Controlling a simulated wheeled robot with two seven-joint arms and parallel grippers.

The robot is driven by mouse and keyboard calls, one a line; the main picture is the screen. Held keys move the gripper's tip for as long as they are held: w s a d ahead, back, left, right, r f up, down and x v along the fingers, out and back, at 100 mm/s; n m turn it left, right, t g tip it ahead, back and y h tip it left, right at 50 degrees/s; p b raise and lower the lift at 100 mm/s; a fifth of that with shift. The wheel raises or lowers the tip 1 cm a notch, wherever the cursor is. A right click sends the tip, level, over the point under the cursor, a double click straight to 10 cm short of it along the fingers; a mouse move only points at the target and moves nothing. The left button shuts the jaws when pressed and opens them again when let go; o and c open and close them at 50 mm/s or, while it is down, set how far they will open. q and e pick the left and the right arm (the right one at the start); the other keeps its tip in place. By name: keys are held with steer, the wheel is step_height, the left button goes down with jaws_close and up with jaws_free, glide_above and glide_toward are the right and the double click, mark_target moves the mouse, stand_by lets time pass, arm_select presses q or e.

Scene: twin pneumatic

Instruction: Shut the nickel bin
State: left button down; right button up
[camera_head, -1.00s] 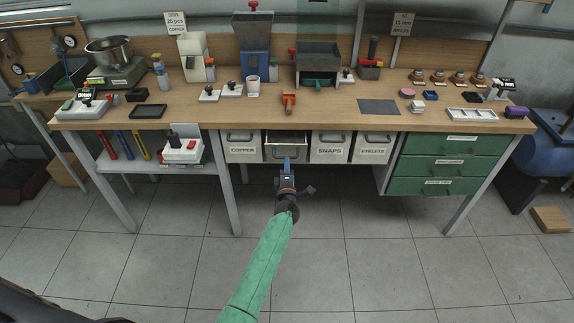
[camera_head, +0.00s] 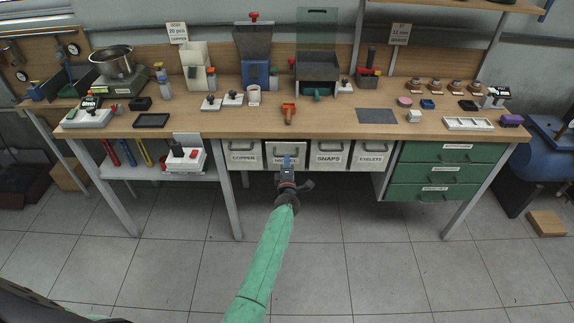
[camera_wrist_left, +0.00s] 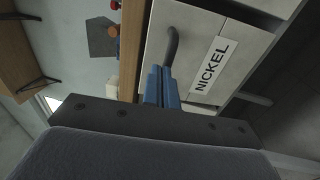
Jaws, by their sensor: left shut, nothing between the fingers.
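The nickel bin (camera_head: 287,151) is a pale grey drawer under the bench top, between the copper bin (camera_head: 242,155) and the snaps bin (camera_head: 328,154). Its front now looks level with the neighbouring fronts. In the left wrist view its front (camera_wrist_left: 228,30) shows the NICKEL label and a dark handle. My left gripper (camera_head: 287,161) is shut with blue fingers held at the bin's front; they also show in the left wrist view (camera_wrist_left: 163,85), close beside the handle. I cannot tell whether the fingertips touch the front. My right gripper is not in view.
The eyelets bin (camera_head: 371,156) hangs to the right, then a green drawer unit (camera_head: 440,172). A shelf with a red-and-white device (camera_head: 184,160) is to the left. The wooden bench top (camera_head: 340,122) overhangs the bins. The floor below is free.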

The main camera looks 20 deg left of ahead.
mark_target(287, 144)
arm_select(q)
steer(key=shift+w+a+r, duration=0.2)
steer(key=shift+w+r, duration=0.2)
steer(key=shift+w, duration=0.3)
steer(key=shift+w+a+r, duration=0.15)
steer(key=shift+w+r, duration=0.25)
steer(key=shift+w, duration=0.25)
steer(key=shift+r, duration=0.2)
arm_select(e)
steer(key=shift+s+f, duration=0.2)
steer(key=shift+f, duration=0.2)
arm_select(q)
steer(key=shift+w+a+r, duration=0.1)
steer(key=shift+w+r, duration=0.05)
steer(key=shift+r, duration=0.05)
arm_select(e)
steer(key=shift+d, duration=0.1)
arm_select(q)
steer(key=shift+f, duration=0.1)
